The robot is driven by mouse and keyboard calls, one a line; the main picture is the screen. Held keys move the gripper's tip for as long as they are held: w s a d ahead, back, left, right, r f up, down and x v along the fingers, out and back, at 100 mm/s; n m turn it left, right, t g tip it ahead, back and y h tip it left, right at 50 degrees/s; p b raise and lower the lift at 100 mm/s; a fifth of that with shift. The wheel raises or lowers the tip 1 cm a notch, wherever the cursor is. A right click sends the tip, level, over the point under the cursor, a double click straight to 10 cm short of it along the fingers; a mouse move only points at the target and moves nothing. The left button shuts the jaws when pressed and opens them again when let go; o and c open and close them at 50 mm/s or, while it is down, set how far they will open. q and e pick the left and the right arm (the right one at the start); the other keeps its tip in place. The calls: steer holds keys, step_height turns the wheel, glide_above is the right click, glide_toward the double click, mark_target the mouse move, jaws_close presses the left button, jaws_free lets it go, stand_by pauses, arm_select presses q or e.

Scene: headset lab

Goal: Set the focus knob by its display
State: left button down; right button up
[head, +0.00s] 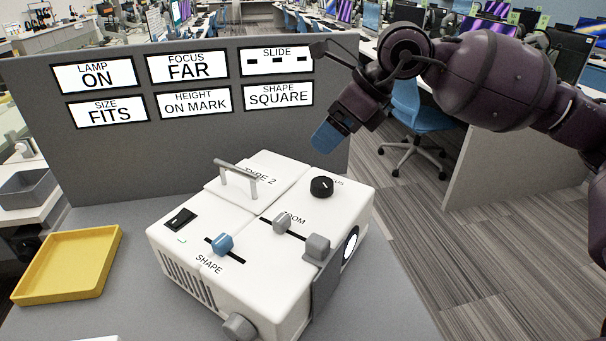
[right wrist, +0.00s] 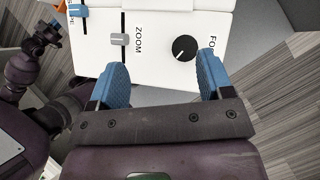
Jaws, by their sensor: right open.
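The black round focus knob (head: 322,187) sits on the top of the white box (head: 350,200), near its far right corner. A white pointer mark shows on it in the right wrist view (right wrist: 185,48). The focus display (head: 188,68) on the grey panel reads FAR. My right gripper (head: 328,136) is above and behind the knob, apart from it. Its blue fingers (right wrist: 163,75) are open and empty, with the knob showing between and beyond them. My left gripper (right wrist: 50,30) shows small at the left of the right wrist view; its fingers are too small to judge.
The zoom slider (head: 282,223) and blue shape slider (head: 222,244) stand up from the box top. A raised metal handle (head: 238,178) and a black rocker switch (head: 180,219) are farther left. A yellow tray (head: 68,264) lies left on the table. The grey panel (head: 200,150) stands behind.

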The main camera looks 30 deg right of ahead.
mark_target(323, 182)
steer(key=f+h, duration=0.1)
steer(key=f, duration=0.2)
steer(key=w+f+b, duration=0.1)
steer(key=f, duration=0.3)
steer(key=w+d+f+h, duration=0.1)
steer(key=f, duration=0.2)
steer(key=shift+f+g+h, duration=0.15)
steer(key=shift+g+h, duration=0.15)
steer(key=shift+g, duration=0.1)
steer(key=shift+b+x, duration=0.35)
steer(key=shift+x, duration=0.4)
